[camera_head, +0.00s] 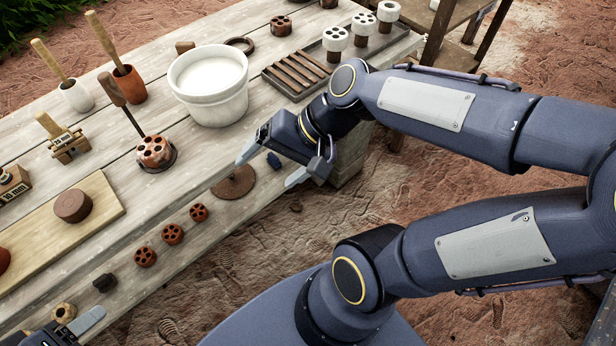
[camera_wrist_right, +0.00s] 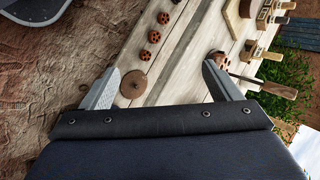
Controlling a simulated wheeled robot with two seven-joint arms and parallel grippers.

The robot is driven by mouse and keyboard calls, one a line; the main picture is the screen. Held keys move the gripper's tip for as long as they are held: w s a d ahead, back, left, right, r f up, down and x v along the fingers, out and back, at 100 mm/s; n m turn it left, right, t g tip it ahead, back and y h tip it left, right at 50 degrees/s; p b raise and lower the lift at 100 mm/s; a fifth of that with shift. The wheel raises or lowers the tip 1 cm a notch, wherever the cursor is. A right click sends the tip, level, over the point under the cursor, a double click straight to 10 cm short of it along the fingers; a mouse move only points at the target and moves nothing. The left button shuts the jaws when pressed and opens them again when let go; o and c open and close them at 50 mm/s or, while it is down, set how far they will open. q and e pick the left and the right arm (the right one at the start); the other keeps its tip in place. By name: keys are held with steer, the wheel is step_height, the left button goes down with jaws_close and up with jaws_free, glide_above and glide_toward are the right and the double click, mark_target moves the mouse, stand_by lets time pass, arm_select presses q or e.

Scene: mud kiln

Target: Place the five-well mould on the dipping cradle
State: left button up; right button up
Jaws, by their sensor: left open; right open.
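A reddish-brown round mould with several wells (camera_head: 155,149), which looks like the five-well mould, sits upright on a dark round holder (camera_head: 158,170). A long wooden handle rises from the holder, which looks like the dipping cradle. The mould also shows in the right wrist view (camera_wrist_right: 217,59), partly behind a fingertip. My right gripper (camera_head: 271,167) is open and empty, apart from the mould, over the table's front edge near a flat brown disc (camera_head: 233,183). My left gripper (camera_head: 68,331) is only partly in view at the lower left corner; nothing shows in it.
Several smaller holed pieces (camera_head: 172,234) line the front edge. A white bucket of pale liquid (camera_head: 209,84) stands behind the mould. A slatted rack (camera_head: 295,75) and a tray with white-topped pieces (camera_head: 335,39) lie further right. A board (camera_head: 62,232) lies left.

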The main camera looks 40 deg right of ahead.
steer(key=s+d+n+t+h, duration=0.1)
steer(key=s+d+n+h, duration=0.2)
steer(key=s+n, duration=0.3)
steer(key=shift+f, duration=0.4)
steer(key=shift+d+r, duration=0.1)
step_height(320, 180, up, 7)
steer(key=p, duration=0.6)
steer(key=shift+f+p, duration=0.2)
steer(key=shift+p, duration=0.2)
